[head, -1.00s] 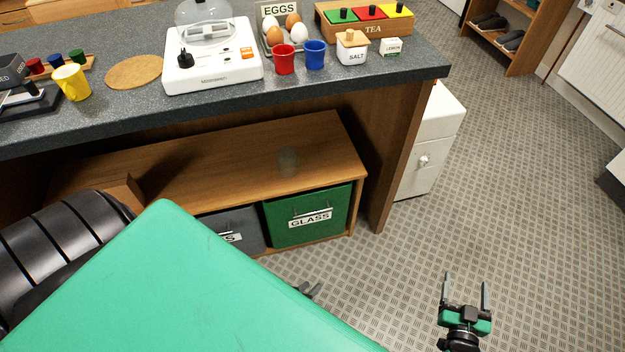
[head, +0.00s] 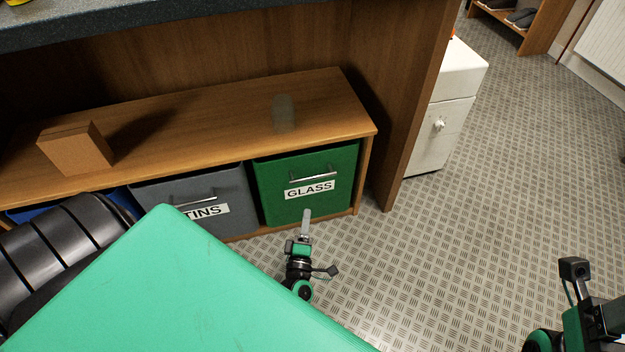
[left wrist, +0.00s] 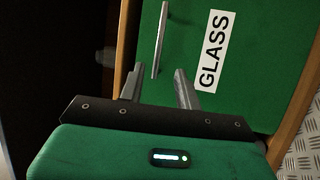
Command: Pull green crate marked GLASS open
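The green crate marked GLASS (head: 335,198) sits in the right bay under the wooden bench, its front about flush with the bench. Its metal bar handle (head: 314,175) runs across the front above the white label. My left gripper (head: 305,216) is low in front of the crate, below the label. In the left wrist view the gripper (left wrist: 155,83) has its fingers apart with nothing between them. The handle (left wrist: 160,40) lies just ahead of the gap, roughly lengthwise to the fingers, and the crate front (left wrist: 258,65) fills the background. My right gripper (head: 595,318) is cut off at the lower right; its fingertips are hidden.
A grey crate marked TINS (head: 235,190) stands left of the green one, and a blue crate is partly hidden further left. A cardboard box (head: 75,148) and a translucent cup (head: 283,115) sit on the bench (head: 200,130). A white cabinet (head: 440,125) stands right. Patterned floor is clear.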

